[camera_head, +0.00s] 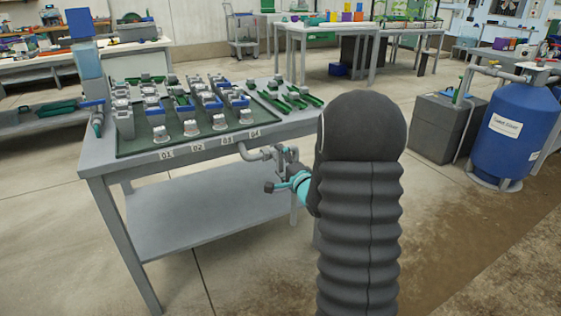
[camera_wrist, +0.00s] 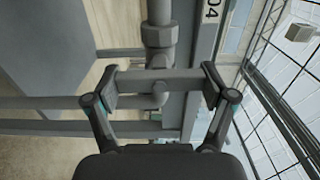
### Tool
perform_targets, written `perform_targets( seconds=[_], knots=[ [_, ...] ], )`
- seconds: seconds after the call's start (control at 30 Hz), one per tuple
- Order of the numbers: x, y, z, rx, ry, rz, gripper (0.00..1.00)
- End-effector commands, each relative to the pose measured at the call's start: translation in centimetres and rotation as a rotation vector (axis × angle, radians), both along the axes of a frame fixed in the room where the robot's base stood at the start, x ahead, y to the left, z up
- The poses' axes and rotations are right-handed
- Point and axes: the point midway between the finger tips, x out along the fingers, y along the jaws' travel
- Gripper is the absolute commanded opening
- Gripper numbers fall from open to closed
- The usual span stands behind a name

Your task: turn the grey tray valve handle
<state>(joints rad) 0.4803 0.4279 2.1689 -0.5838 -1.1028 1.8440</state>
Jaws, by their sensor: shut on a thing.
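The grey tray valve handle (camera_wrist: 158,75) is a short grey crossbar below a hex-shaped fitting (camera_wrist: 159,35) on a grey pipe in the wrist view. My gripper (camera_wrist: 160,84) is shut on it, with one dark finger at each end of the bar. In the head view, my gripper (camera_head: 282,179) is at the bench's front right corner, just below the grey drain pipe (camera_head: 251,153) by label 04. My dark, ribbed arm stands in front there. The handle is small and partly hidden by the fingers in that view.
The grey bench (camera_head: 110,185) carries a dark green tray (camera_head: 135,143) with several grey, blue and green parts. A lower shelf (camera_head: 190,215) lies under it. A blue tank (camera_head: 515,130) and a grey box (camera_head: 440,125) stand at right. The floor between is clear.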

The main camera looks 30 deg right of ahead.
Motion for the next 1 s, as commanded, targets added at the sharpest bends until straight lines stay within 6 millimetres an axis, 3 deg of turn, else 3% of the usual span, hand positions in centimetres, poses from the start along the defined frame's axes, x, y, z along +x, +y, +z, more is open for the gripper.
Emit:
perform_targets(
  seconds=[0.03, 0.1, 0.57, 1.0],
  knots=[
    [0.0, 0.0, 0.1, -0.001, -0.002, 0.0, 0.85],
    [0.0, 0.0, 0.1, -0.001, -0.001, 0.0, 1.0],
    [-0.7, -0.1, 0.0, -0.001, 0.001, 0.0, 1.0],
    [-8.7, -0.4, 0.0, 0.0, 0.0, -0.003, 1.0]
  ],
)
